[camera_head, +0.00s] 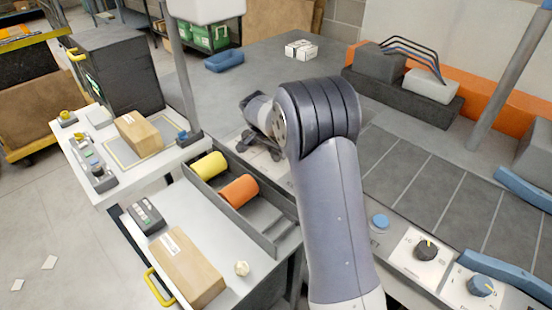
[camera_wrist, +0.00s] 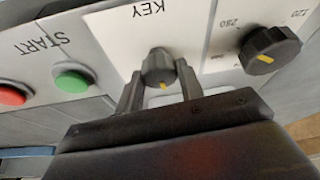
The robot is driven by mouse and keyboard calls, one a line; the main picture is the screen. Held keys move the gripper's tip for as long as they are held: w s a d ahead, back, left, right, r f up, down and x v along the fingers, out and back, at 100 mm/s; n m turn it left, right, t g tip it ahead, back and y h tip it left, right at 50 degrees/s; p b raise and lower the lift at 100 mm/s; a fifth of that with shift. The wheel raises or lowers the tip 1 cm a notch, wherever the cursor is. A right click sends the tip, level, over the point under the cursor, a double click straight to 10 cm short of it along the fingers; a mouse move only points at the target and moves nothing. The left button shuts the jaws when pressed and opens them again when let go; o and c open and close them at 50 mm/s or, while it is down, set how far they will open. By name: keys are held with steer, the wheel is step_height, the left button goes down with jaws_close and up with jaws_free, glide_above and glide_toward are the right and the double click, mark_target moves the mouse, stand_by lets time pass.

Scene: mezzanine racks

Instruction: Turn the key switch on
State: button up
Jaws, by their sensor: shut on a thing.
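The key switch (camera_wrist: 158,66) is a dark grey knob with a yellow mark on a white panel labelled KEY, which appears upside down in the wrist view. The yellow mark points down in that picture, towards my gripper. My gripper (camera_wrist: 159,76) is shut on the knob, one finger on its left side and one on its right. In the head view my arm hides the key switch. Part of my wrist and gripper shows there left of the arm, but its fingertips cannot be made out.
Beside the switch are a green START button (camera_wrist: 72,80), a red button (camera_wrist: 12,95) and a black dial (camera_wrist: 269,50). In the head view, a tray (camera_head: 270,240) with yellow and orange rolls and a cardboard box (camera_head: 187,268) lie left of my arm.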

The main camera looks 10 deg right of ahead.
steer(key=m, duration=0.2)
steer(key=m+g+h+b, duration=0.1)
steer(key=m, duration=0.1)
steer(key=shift+w+a+m+g, duration=0.1)
steer(key=shift+w+m+g, duration=0.05)
steer(key=shift+m+g, duration=0.15)
steer(key=m+g+p, duration=0.1)
steer(key=m+g, duration=0.1)
steer(key=m, duration=0.3)
steer(key=shift+w+m, duration=0.15)
steer(key=shift+m, duration=0.15)
steer(key=o, duration=1)
steer(key=v, duration=1)
steer(key=shift+w+a+r, duration=0.15)
steer(key=shift+r, duration=0.2)
